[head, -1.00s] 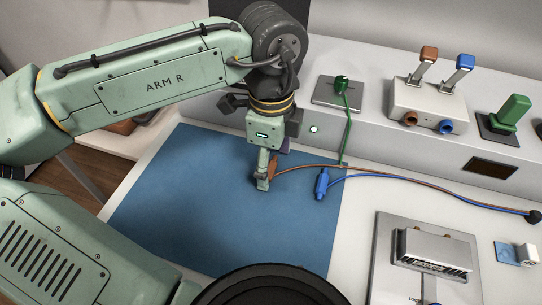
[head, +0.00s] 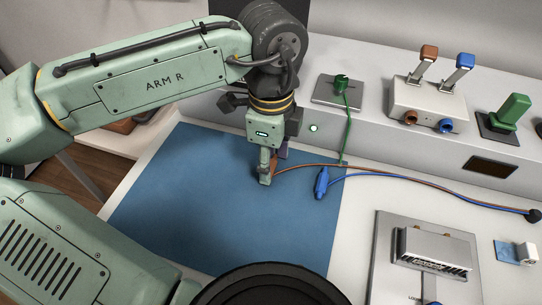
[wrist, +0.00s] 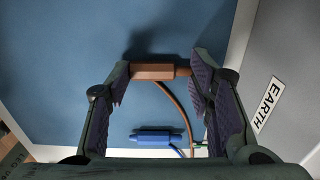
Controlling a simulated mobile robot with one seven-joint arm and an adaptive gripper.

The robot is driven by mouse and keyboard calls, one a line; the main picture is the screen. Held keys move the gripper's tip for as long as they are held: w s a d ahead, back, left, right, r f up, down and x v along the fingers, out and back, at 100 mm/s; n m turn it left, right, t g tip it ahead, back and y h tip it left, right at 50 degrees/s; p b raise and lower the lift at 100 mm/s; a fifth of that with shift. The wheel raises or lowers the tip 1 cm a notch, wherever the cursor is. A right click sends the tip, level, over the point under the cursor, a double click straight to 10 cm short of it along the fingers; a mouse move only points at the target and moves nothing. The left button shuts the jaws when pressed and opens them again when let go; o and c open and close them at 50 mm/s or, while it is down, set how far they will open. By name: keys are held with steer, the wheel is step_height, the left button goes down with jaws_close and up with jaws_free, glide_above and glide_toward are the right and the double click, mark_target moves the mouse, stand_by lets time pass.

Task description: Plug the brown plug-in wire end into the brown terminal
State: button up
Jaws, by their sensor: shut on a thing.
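My gripper (head: 267,179) is low over the blue mat (head: 190,205) in the head view. In the wrist view its fingertips (wrist: 163,72) are shut on the brown plug-in wire end (wrist: 152,71), which lies crosswise between them. In the head view the fingers mostly hide this plug, and its brown wire (head: 320,166) runs off to the right. The brown terminal (head: 409,118) is a round socket on the front of a white box at the upper right, below a brown-topped lever (head: 428,53).
A blue plug (head: 321,183) lies on the mat right of my gripper. The blue terminal (head: 445,127) is beside the brown one. A green wire (head: 346,125) hangs from a green plug. A grey connector block (head: 433,249) stands at the lower right. The mat's left part is clear.

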mark_target(271, 164)
steer(key=o, duration=1.1)
steer(key=shift+r, duration=0.1)
step_height(271, 164, up, 12)
steer(key=shift+f, duration=0.1)
